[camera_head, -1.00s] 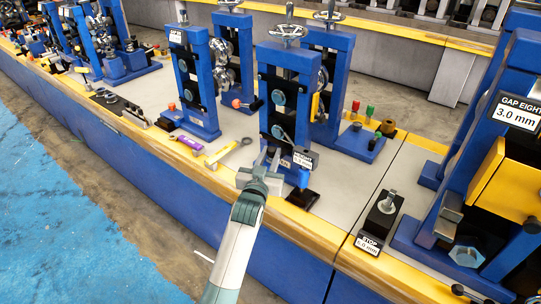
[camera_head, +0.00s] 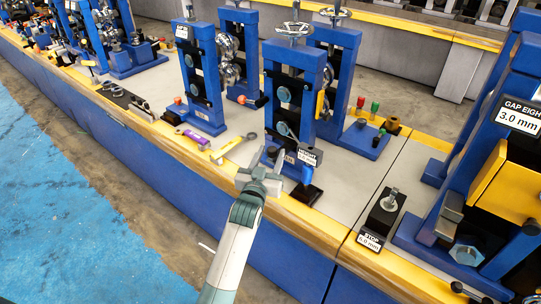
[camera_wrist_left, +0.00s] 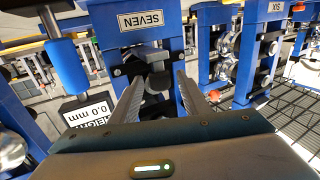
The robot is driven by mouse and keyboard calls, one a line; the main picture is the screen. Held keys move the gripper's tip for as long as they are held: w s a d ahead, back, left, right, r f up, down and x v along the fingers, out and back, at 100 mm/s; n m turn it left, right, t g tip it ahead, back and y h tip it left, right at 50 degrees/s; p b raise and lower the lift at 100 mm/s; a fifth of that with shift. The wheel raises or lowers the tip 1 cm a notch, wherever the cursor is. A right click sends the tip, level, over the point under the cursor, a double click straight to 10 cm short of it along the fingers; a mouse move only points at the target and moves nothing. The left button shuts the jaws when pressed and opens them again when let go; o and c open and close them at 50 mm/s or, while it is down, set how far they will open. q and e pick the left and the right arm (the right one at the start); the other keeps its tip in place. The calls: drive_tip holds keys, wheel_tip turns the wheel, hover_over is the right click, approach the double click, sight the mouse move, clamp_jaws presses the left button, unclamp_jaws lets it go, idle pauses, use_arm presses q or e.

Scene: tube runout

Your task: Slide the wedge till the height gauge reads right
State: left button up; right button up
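A blue roll stand (camera_head: 288,95) has a SEVEN plate (camera_wrist_left: 144,20) in the left wrist view. A dark block (camera_wrist_left: 157,82), seemingly the wedge, sits low in its opening. My left gripper (camera_head: 265,158) is in front of the stand; its fingers (camera_wrist_left: 158,88) are spread, one on each side of the block, with gaps visible. The block is mostly hidden in the head view. The height gauge (camera_head: 309,156) stands just right of the gripper; in the left wrist view its sign (camera_wrist_left: 88,112) appears upside down and reads 0.0 mm. My right gripper is out of view.
A black stop block (camera_head: 383,214) stands right, before a large blue frame with a 3.0 mm sign (camera_head: 519,117). Another blue stand (camera_head: 205,85) is to the left.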

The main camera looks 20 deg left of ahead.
use_arm(q)
drive_tip(key=shift+s, duration=0.1)
drive_tip(key=s+b, duration=0.1)
drive_tip(key=s, duration=1.6)
drive_tip(key=shift+s+d+b, duration=0.15)
drive_tip(key=shift+d+b, duration=0.2)
drive_tip(key=shift+d, duration=0.05)
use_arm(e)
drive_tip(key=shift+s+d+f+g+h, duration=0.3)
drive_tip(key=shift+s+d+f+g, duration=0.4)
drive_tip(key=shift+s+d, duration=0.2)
